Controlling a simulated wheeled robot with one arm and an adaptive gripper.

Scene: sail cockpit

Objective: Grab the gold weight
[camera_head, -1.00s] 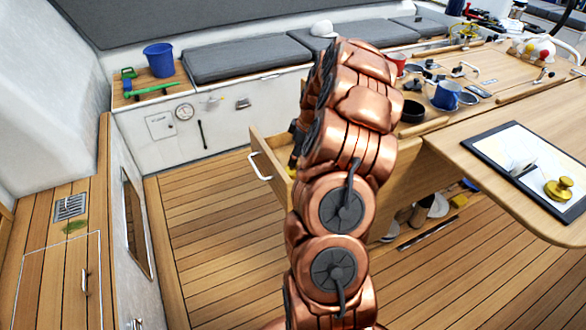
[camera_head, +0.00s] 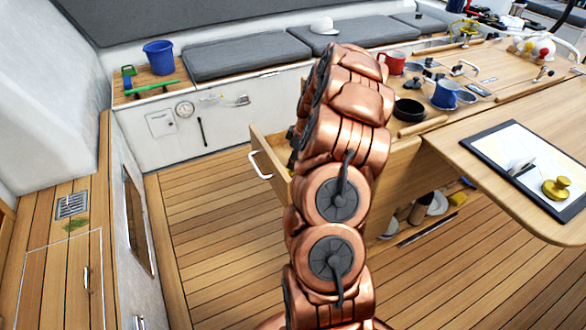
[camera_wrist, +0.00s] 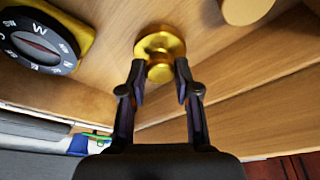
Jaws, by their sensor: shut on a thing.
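In the wrist view, a round gold weight (camera_wrist: 159,45) with a stepped, knobbed shape sits between the tips of my gripper (camera_wrist: 160,76). The two black fingers are closed on its near part, one on each side. A wooden surface lies behind it. In the head view my gripper is hidden behind my copper-coloured arm, near the open drawer (camera_head: 270,165). A gold weight (camera_head: 556,188) also shows on the chart board (camera_head: 500,150) on the table at the right, apart from my arm.
In the wrist view, a yellow-cased compass (camera_wrist: 45,40) lies at the upper left and a round tan piece (camera_wrist: 246,8) at the upper right. Blue mug (camera_head: 446,95), red mug (camera_head: 393,62) and black bowl (camera_head: 409,110) stand on the table. The floor at left is clear.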

